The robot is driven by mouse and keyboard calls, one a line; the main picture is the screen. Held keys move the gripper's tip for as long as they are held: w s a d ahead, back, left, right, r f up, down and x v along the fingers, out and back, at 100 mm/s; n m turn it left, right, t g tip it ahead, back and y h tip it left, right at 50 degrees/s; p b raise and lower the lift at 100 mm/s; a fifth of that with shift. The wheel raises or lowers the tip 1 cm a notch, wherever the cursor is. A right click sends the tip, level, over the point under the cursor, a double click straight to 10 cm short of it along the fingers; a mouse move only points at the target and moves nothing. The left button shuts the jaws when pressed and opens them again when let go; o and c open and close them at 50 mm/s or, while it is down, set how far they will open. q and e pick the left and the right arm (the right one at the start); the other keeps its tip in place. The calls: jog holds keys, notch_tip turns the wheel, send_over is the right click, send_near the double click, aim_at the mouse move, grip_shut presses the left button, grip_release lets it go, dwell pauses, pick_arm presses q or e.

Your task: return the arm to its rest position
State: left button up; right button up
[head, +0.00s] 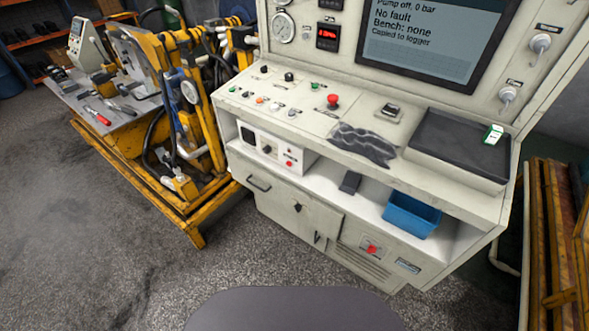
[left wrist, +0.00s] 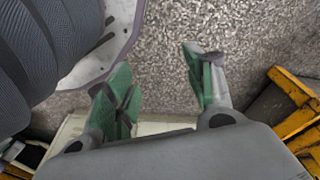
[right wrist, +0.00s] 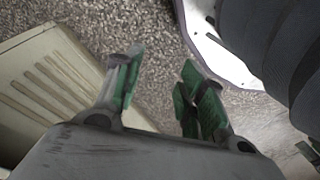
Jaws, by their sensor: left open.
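My left gripper (left wrist: 160,82) shows in the left wrist view, its two green-padded fingers spread apart with nothing between them. Speckled grey floor shows past its fingers. My right gripper (right wrist: 162,90) shows in the right wrist view, also with its fingers apart and empty above the floor. Neither gripper nor arm shows in the head view, so their full poses are hidden. Dark ribbed parts of my own body stand close beside each gripper in the wrist views.
A cream control bench (head: 322,225) with a screen (head: 437,38) stands ahead. A blue bin (head: 411,215) sits on its shelf. A yellow-framed cart (head: 160,190) stands at left, an orange rack (head: 560,240) at right. Floor (head: 90,255) at front left is clear.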

pick_arm(q)
jog(key=s+a+r+p, duration=0.1)
jog(key=s+a+p, duration=0.2)
jog(key=s+p, duration=0.5)
jog(key=s+a+r+p, duration=0.1)
jog(key=s+a+p, duration=0.2)
jog(key=s+p, duration=0.6)
jog(key=shift+s+r+g+y, duration=0.2)
jog(key=shift+s+g+y, duration=0.1)
jog(key=shift+s+g, duration=0.1)
pick_arm(e)
jog(key=s+d+r, duration=0.1)
jog(key=s+d, duration=0.2)
jog(key=s, duration=0.6)
jog(key=s+d+r, duration=0.1)
jog(key=s+d, duration=0.2)
jog(key=s, duration=0.5)
jog(key=shift+s+r+g+h, duration=0.2)
jog(key=shift+s+g+h, duration=0.1)
jog(key=shift+s+g, duration=0.1)
pick_arm(q)
jog(key=shift+f, duration=0.15)
pick_arm(e)
jog(key=shift+f, duration=0.15)
